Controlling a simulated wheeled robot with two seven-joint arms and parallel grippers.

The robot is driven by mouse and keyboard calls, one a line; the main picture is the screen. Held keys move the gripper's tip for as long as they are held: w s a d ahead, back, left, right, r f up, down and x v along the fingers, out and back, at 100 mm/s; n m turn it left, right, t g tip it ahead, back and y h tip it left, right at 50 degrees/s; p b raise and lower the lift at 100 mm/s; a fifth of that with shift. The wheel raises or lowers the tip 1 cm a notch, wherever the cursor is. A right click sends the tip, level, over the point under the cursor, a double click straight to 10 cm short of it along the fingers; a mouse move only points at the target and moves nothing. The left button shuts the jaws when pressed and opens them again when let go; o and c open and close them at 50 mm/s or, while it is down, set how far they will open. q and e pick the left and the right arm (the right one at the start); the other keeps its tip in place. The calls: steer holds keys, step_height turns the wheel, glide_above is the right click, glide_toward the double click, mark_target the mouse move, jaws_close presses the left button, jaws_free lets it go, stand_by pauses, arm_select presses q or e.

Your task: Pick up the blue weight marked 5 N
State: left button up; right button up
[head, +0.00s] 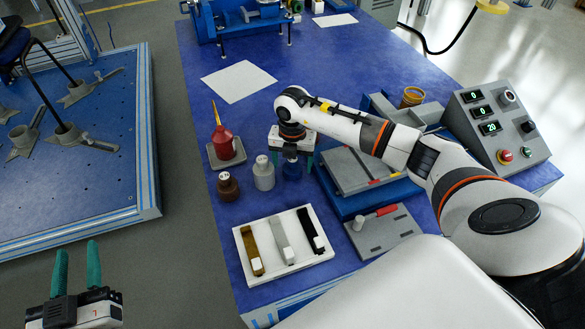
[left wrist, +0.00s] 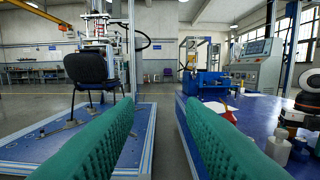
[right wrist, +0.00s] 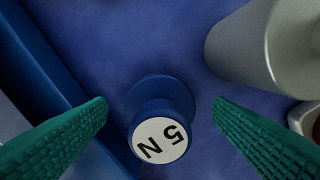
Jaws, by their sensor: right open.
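The blue weight (right wrist: 160,105) stands upright on the blue table, its white top marked 5 N in the right wrist view. In the head view the blue weight (head: 292,170) is partly hidden under my right gripper. My right gripper (head: 292,160) points down over it, open. In the right wrist view its green fingers (right wrist: 160,112) are on either side of the weight, with gaps to both. My left gripper (head: 78,268) is open and empty at the lower left, away from the table; its green fingers also show in the left wrist view (left wrist: 160,115).
A silver weight (head: 263,173) stands close left of the blue one, with a brown weight (head: 228,187) beyond it. A red oil can (head: 223,142) sits behind them. A blue-edged fixture (head: 345,200) is close on the right. A white tray (head: 247,240) with several strips lies in front.

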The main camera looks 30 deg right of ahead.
steer(key=c, duration=1.4)
steer(key=shift+r, duration=0.25)
